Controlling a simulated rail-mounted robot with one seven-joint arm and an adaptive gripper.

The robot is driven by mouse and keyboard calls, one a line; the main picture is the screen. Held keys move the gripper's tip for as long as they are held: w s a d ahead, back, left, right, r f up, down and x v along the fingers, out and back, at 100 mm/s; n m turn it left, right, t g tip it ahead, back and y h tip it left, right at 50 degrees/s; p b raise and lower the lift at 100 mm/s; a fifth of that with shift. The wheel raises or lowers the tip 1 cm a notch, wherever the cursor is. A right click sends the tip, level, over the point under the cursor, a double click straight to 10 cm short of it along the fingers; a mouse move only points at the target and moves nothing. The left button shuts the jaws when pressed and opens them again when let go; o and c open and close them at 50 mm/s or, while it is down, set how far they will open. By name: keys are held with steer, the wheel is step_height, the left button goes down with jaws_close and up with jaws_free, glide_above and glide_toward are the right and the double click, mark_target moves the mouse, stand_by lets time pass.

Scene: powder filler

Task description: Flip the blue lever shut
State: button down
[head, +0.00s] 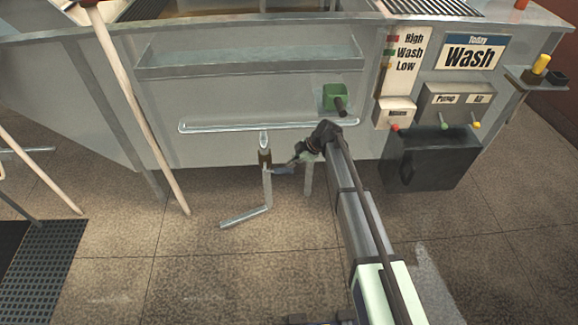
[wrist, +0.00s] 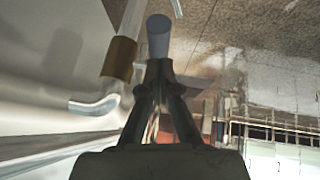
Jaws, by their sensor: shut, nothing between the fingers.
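A dull blue-grey lever (wrist: 158,36) shows in the wrist view, right at the tips of my fingers, and may be touching them. A brass-coloured valve body (wrist: 119,57) on a pale pipe (wrist: 95,103) is just left of it. In the head view the brass valve (head: 265,156) stands on the pipe below the tank's front rail, and the small blue-grey lever (head: 282,170) points right from it. My gripper (wrist: 158,70) is shut and empty. In the head view my gripper (head: 293,163) is small and dark beside the lever, so contact is unclear.
A long pale rail (head: 268,126) runs along the tank front above the valve. A green box (head: 334,97) with a dark knob sits above my wrist. A dark bin (head: 433,158) stands to the right, and a wooden pole (head: 140,108) leans to the left. The floor in front is open.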

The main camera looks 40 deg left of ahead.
steer(key=w+d+r, duration=0.1)
steer(key=w+d, duration=0.5)
steer(key=d, duration=0.5)
steer(key=shift+d+r, duration=0.15)
steer(key=shift+r, duration=0.25)
steer(key=shift+s, duration=0.1)
